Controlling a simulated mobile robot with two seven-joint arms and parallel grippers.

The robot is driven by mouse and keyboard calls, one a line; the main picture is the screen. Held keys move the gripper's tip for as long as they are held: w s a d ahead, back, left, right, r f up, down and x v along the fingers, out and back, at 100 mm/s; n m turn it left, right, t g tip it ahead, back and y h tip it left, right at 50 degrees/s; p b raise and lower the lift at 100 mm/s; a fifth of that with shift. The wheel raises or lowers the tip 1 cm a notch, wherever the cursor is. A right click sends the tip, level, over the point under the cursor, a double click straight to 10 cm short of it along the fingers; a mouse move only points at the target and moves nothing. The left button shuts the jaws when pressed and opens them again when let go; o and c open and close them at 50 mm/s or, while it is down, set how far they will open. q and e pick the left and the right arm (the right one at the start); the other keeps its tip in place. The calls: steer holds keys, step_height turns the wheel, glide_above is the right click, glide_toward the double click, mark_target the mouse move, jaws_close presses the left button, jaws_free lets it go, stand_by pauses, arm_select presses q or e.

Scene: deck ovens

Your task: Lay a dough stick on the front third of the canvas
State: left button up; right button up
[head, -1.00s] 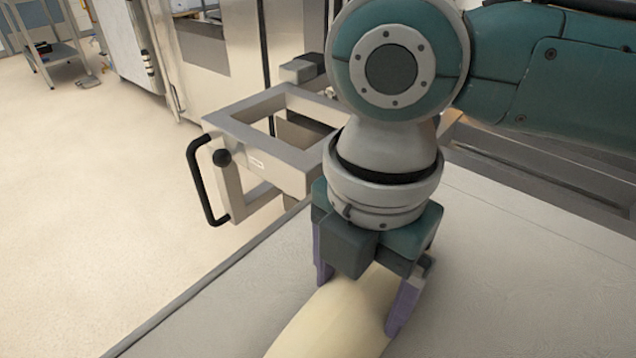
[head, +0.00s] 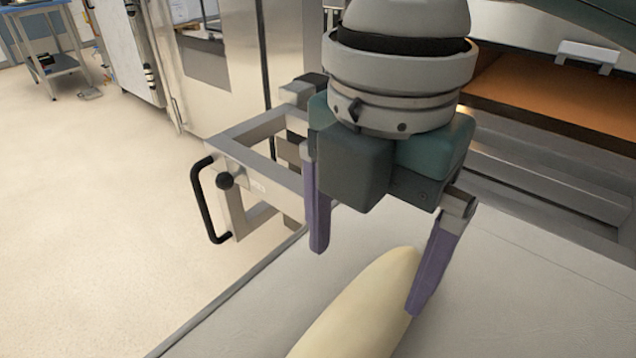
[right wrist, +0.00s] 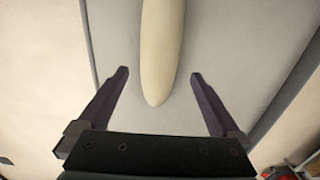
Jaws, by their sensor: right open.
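A pale dough stick (head: 362,310) lies on the grey canvas (head: 480,290), its rounded end under my right gripper and its near part cut off by the bottom of the head view. My right gripper (head: 368,278) is open, with its purple fingers apart and raised above the dough end. In the right wrist view the dough stick (right wrist: 160,60) lies between and beyond the spread fingertips (right wrist: 158,74), with a gap on both sides. The canvas (right wrist: 215,50) shows around it. My left gripper is not in view.
A metal frame with a black handle (head: 207,200) stands just past the canvas's left edge. Behind my gripper is an oven opening with an orange-brown deck (head: 545,95). The floor at left (head: 90,220) is clear; a trolley (head: 60,70) stands far back.

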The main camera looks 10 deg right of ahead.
steer(key=s+a+m+y, duration=0.2)
steer(key=a+m, duration=0.1)
steer(key=s+a+f+m+y, duration=0.1)
steer(key=s+a, duration=0.1)
steer(key=shift+f+m+t, duration=0.1)
steer(key=shift+m+t, duration=0.2)
steer(key=shift+m, duration=0.1)
steer(key=m, duration=0.2)
steer(key=s+f+m+t+y, duration=0.1)
steer(key=m, duration=0.3)
steer(key=shift+s+d+f+t, duration=0.2)
steer(key=shift+s+d+t, duration=0.1)
steer(key=shift+s, duration=0.1)
steer(key=s+d+f+m+h, duration=0.1)
steer(key=s+d+m+h, duration=0.1)
steer(key=d+m, duration=0.4)
steer(key=s+d+f+m+t+h, duration=0.1)
steer(key=s+d+f+m, duration=0.1)
steer(key=s+d+m, duration=0.3)
steer(key=d+m, duration=0.2)
steer(key=d, duration=0.1)
steer(key=shift+d+f+h, duration=0.15)
steer(key=shift+h, duration=0.25)
